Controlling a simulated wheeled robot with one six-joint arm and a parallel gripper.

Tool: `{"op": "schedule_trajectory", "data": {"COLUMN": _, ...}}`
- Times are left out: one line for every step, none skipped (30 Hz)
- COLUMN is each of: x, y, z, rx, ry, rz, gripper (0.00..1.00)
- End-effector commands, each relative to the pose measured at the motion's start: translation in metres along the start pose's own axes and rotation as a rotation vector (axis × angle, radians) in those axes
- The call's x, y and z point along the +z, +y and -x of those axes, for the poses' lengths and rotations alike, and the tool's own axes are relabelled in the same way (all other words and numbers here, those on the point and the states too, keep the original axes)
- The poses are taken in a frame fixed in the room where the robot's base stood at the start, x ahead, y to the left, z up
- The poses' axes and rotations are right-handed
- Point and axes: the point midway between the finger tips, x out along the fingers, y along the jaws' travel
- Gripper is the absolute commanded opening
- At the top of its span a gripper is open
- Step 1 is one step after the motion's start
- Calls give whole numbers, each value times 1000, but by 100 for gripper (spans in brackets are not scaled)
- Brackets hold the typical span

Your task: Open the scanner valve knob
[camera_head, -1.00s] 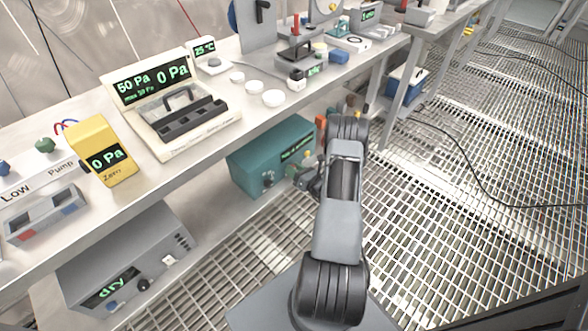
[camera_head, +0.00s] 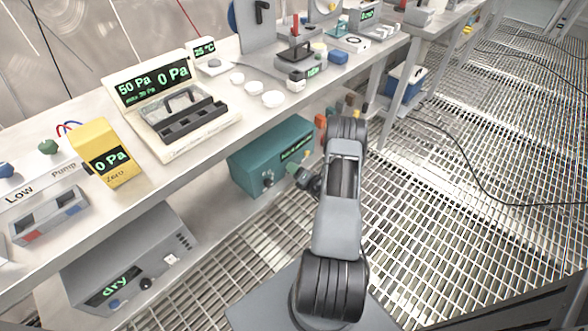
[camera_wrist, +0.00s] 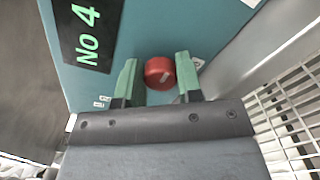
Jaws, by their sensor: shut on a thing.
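The teal box (camera_head: 262,165) stands under the bench in the head view, with a dark display of green text on its front. In the wrist view its face (camera_wrist: 150,25) carries a display (camera_wrist: 88,30) reading "No 4", cut off by the frame edge. A round red knob (camera_wrist: 159,72) with a short white mark sits on this face, with small white labels to either side. My gripper (camera_wrist: 158,78) has its two green fingers on either side of the knob and is shut on it. In the head view my gripper (camera_head: 299,174) is at the box's right end, and the knob is hidden.
The bench edge (camera_head: 190,160) runs above the box. A grey instrument reading "dry" (camera_head: 135,265) sits lower left. A blue box (camera_head: 403,85) stands farther back. The grated floor (camera_head: 450,230) to the right is open, apart from a black cable.

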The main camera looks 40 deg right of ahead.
Motion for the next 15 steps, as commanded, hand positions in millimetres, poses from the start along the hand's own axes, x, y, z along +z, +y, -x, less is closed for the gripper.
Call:
{"op": "schedule_trajectory", "data": {"x": -3, "y": 0, "z": 1, "rx": -2, "ry": 6, "rz": -10, "gripper": 10}}
{"op": "schedule_trajectory", "data": {"x": -3, "y": 0, "z": 1, "rx": -2, "ry": 6, "rz": -12, "gripper": 10}}
{"op": "schedule_trajectory", "data": {"x": -3, "y": 0, "z": 1, "rx": -2, "ry": 6, "rz": -14, "gripper": 10}}
{"op": "schedule_trajectory", "data": {"x": -3, "y": 0, "z": 1, "rx": -2, "ry": 6, "rz": -15, "gripper": 10}}
{"op": "schedule_trajectory", "data": {"x": -3, "y": 0, "z": 1, "rx": -2, "ry": 6, "rz": -16, "gripper": 10}}
{"op": "schedule_trajectory", "data": {"x": -3, "y": 0, "z": 1, "rx": -2, "ry": 6, "rz": -17, "gripper": 10}}
{"op": "schedule_trajectory", "data": {"x": -3, "y": 0, "z": 1, "rx": -2, "ry": 6, "rz": -17, "gripper": 10}}
{"op": "schedule_trajectory", "data": {"x": -3, "y": 0, "z": 1, "rx": -2, "ry": 6, "rz": -17, "gripper": 10}}
{"op": "schedule_trajectory", "data": {"x": -3, "y": 0, "z": 1, "rx": -2, "ry": 6, "rz": -17, "gripper": 10}}
{"op": "schedule_trajectory", "data": {"x": -3, "y": 0, "z": 1, "rx": -2, "ry": 6, "rz": -17, "gripper": 10}}
{"op": "schedule_trajectory", "data": {"x": -3, "y": 0, "z": 1, "rx": -2, "ry": 6, "rz": -17, "gripper": 10}}
{"op": "schedule_trajectory", "data": {"x": -3, "y": 0, "z": 1, "rx": -2, "ry": 6, "rz": -17, "gripper": 10}}
{"op": "schedule_trajectory", "data": {"x": -3, "y": 0, "z": 1, "rx": -2, "ry": 6, "rz": -17, "gripper": 10}}
{"op": "schedule_trajectory", "data": {"x": -3, "y": 0, "z": 1, "rx": -2, "ry": 6, "rz": -16, "gripper": 10}}
{"op": "schedule_trajectory", "data": {"x": -3, "y": 0, "z": 1, "rx": -2, "ry": 6, "rz": -16, "gripper": 36}}
